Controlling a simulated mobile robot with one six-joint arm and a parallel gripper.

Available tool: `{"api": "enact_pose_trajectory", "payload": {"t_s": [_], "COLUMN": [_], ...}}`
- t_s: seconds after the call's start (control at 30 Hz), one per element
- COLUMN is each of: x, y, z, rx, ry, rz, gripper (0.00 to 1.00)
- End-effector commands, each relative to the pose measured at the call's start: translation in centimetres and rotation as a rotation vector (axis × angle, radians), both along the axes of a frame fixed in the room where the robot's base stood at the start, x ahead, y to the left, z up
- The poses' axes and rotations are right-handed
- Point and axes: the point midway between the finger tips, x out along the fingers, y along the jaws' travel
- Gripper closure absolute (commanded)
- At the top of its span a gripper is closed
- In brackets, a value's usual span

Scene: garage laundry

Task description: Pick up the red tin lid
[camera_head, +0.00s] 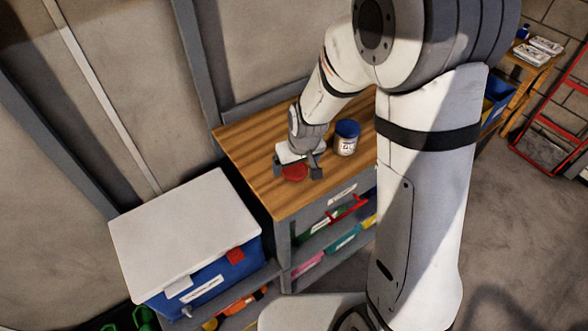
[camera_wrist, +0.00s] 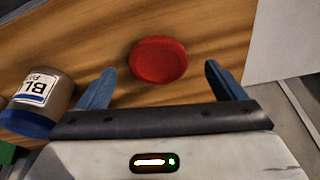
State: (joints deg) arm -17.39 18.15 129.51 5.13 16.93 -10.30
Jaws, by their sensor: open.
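The red tin lid (camera_head: 294,172) is a round red disc lying flat on the wooden top of the workbench (camera_head: 255,140). In the wrist view the red lid (camera_wrist: 158,60) lies just beyond the fingertips, between their lines, and apart from both. My gripper (camera_head: 297,168) is over the lid in the head view, pointing down and partly hiding it. In the wrist view my gripper (camera_wrist: 160,82) is open and empty, with one finger on each side.
A jar with a blue lid (camera_head: 346,138) stands close beside my gripper; its label shows in the wrist view (camera_wrist: 38,90). A white-lidded blue cooler (camera_head: 185,235) stands left of the bench. Shelves with coloured items (camera_head: 345,235) are below. Bare wood lies behind the lid.

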Motion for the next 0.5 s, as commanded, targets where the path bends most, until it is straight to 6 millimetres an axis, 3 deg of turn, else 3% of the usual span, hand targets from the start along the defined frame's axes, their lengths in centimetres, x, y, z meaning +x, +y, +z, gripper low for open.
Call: {"api": "enact_pose_trajectory", "payload": {"t_s": [0.2, 0.5], "x": [0.7, 0.9], "y": [0.2, 0.2], "z": [-2.2, -2.5], "rx": [-0.001, 0.000], "ry": [0.002, 0.000], "rz": [-0.001, -0.001], "gripper": [0.10, 0.10]}}
